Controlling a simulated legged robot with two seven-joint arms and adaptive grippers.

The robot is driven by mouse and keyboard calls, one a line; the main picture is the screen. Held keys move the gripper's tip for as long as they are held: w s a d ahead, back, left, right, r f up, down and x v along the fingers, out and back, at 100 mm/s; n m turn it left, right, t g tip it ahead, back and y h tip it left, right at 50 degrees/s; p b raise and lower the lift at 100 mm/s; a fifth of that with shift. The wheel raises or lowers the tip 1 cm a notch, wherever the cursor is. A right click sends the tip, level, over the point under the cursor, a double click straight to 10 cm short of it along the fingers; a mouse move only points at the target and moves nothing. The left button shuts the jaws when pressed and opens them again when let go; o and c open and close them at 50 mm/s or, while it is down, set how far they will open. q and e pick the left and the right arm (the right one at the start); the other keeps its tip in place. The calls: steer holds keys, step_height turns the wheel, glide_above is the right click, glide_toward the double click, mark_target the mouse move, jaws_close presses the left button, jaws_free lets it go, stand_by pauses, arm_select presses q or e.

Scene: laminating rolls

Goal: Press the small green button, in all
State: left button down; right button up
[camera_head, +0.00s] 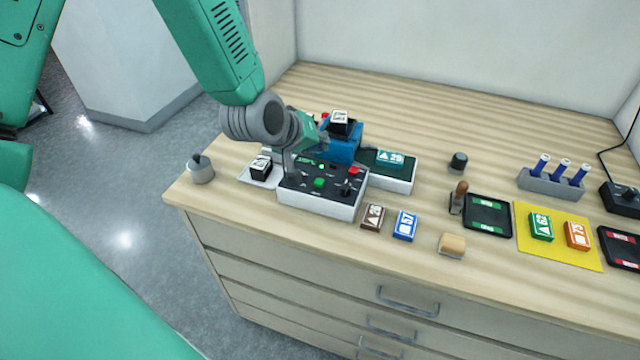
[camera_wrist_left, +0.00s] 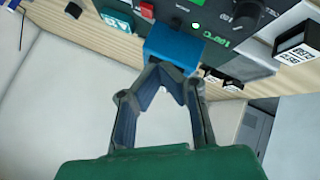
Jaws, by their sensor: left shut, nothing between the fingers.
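The control box (camera_head: 319,207) has a white case and a black top, near the front left of the desk. The small green button (camera_head: 319,182) is on its top, with a green light (camera_head: 321,166) behind it and a red button (camera_head: 354,170) to the right. My left gripper (camera_head: 322,128) is above the box's back side, its fingers partly hidden. In the wrist view the left gripper (camera_wrist_left: 166,78) is shut and empty, with a blue block (camera_wrist_left: 175,46) just beyond its tips; I cannot tell whether they touch. The panel (camera_wrist_left: 245,45) shows there behind the block. My right gripper is not in view.
A blue device (camera_head: 345,150) and a white-sided tray (camera_head: 391,180) stand behind the box. A labelled black cube (camera_head: 261,166) is at its left. A brown tile (camera_head: 373,217) and blue tile (camera_head: 405,226) lie at its right. A grey cup (camera_head: 201,170) stands near the desk's left edge.

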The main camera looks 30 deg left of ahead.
mark_target(319, 181)
arm_select(q)
step_height(319, 181, down, 6)
steer(key=b, duration=0.4)
steer(key=shift+r, duration=0.2)
steer(key=shift+f+b, duration=0.55)
steer(key=shift+f, duration=0.2)
stand_by(0.4)
steer(key=shift+f, duration=0.3)
